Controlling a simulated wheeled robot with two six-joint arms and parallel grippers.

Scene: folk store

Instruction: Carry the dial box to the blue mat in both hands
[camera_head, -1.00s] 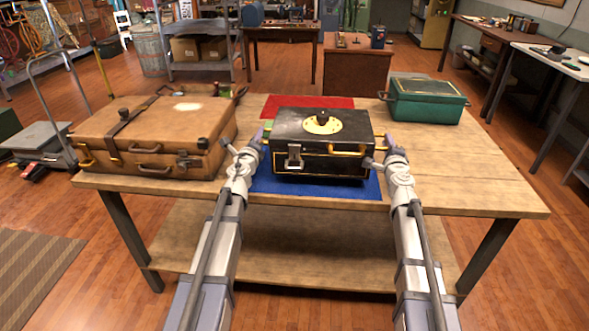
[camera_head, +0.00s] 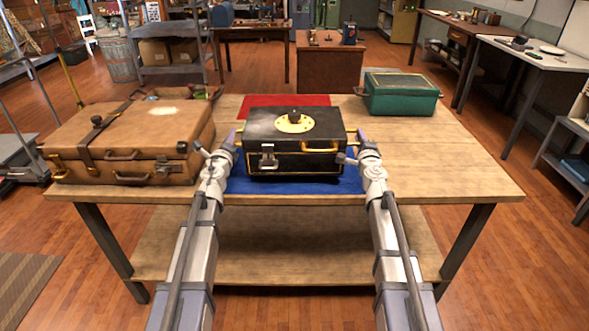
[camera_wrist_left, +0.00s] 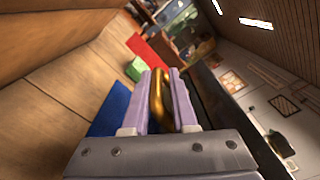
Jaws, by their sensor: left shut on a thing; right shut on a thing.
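The dial box (camera_head: 271,131) is black with gold trim, with a round gold dial and black knob on its lid. It is level over the blue mat (camera_head: 300,187), whose front strip shows; I cannot tell whether its underside touches the mat. My left gripper (camera_head: 235,138) is shut on the box's left gold handle, also seen between the fingers in the left wrist view (camera_wrist_left: 158,100). My right gripper (camera_head: 354,138) is shut on the right handle. The blue mat also shows in the left wrist view (camera_wrist_left: 112,108).
A brown suitcase (camera_head: 175,138) stands close left of my left gripper. A green case (camera_head: 400,97) stands at the table's back right. A red mat (camera_head: 265,101) lies behind the box. The wooden table (camera_head: 440,150) is bare at the right.

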